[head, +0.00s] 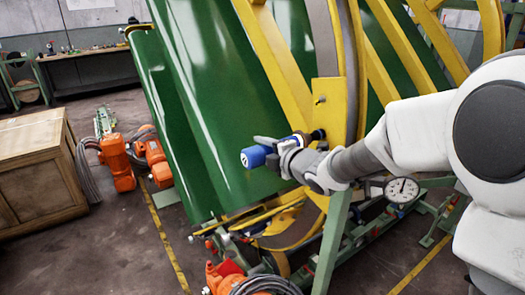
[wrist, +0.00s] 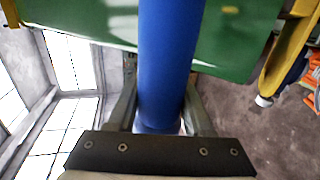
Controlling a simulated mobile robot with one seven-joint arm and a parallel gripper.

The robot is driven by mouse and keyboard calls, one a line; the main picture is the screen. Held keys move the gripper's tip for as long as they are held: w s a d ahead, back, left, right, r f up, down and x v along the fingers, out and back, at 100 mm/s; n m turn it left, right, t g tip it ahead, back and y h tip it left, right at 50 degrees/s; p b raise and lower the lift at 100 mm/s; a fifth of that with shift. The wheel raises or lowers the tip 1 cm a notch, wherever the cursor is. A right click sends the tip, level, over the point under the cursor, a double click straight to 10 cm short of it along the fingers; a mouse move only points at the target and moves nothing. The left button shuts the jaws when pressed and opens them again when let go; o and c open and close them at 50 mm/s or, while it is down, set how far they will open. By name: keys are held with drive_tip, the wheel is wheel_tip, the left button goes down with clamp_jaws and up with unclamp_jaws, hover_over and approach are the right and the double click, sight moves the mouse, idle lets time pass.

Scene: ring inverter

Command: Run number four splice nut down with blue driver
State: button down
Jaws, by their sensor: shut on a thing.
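The blue driver (head: 255,157) is in my gripper (head: 283,149), its thick blue handle end sticking out to the left in the head view. Its other end points right, to a dark round piece (head: 318,134) at the yellow splice plate (head: 328,100). I cannot tell whether that piece is the driver's socket or a nut, or whether it is seated. A small bolt or nut (head: 320,99) shows higher on the plate. No number four is readable. In the wrist view the blue driver (wrist: 168,60) runs between the two fingers, which are closed on it.
A big green panel (head: 215,100) lies behind the driver, with yellow ring beams around it. A dial gauge (head: 401,191) sits below my arm. Orange machines (head: 117,160) and a wooden crate (head: 38,165) stand on the floor at left.

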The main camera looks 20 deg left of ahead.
drive_tip(key=shift+w+d+r, duration=0.1)
drive_tip(key=shift+w+d, duration=0.05)
drive_tip(key=shift+s+a+b, duration=0.25)
drive_tip(key=shift+s+b, duration=0.05)
drive_tip(key=shift+b, duration=0.3)
drive_tip(key=shift+s+a+b, duration=1.05)
drive_tip(key=shift+s+b, duration=0.1)
drive_tip(key=shift+s+a+b, duration=0.4)
drive_tip(key=shift+s+b, duration=0.05)
drive_tip(key=shift+s, duration=0.1)
